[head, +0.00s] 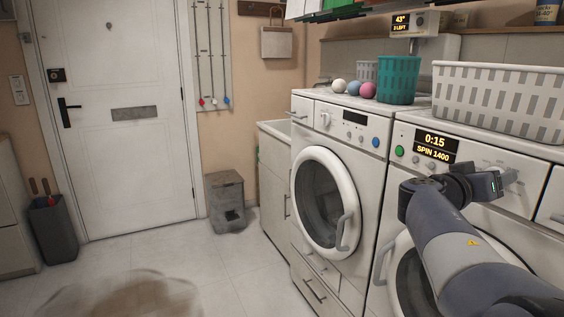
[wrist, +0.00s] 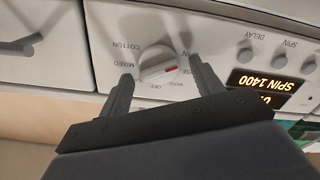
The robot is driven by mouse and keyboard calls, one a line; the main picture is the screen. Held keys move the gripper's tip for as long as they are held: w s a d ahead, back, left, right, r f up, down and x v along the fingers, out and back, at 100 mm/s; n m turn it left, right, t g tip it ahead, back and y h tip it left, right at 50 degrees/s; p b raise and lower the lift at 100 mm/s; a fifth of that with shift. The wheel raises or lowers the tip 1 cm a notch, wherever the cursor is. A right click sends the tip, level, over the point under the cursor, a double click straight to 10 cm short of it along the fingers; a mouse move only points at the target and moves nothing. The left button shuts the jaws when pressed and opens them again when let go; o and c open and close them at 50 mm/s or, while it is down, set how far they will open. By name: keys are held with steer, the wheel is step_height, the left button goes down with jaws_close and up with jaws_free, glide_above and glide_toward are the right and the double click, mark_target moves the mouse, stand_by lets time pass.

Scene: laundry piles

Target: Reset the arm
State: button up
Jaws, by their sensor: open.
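My gripper (wrist: 160,84) is open in the wrist view, its two fingers spread in front of the right washer's panel. The program dial (wrist: 160,64), with a red mark, shows between and beyond the fingertips; I cannot tell whether they touch it. In the head view my arm reaches up from the lower right, and its end hides most of the dial area. The right washer's display (head: 435,147) reads 0:15 and SPIN 1400.
The left washer (head: 322,203) has a closed round door. A white basket (head: 499,100), a teal basket (head: 398,79) and three balls stand on top of the machines. A blurred brown shape (head: 125,296) lies at the lower left.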

steer(key=shift+s+r+m+p, duration=0.1)
steer(key=shift+m+p, duration=1.15)
steer(key=shift+m, duration=0.35)
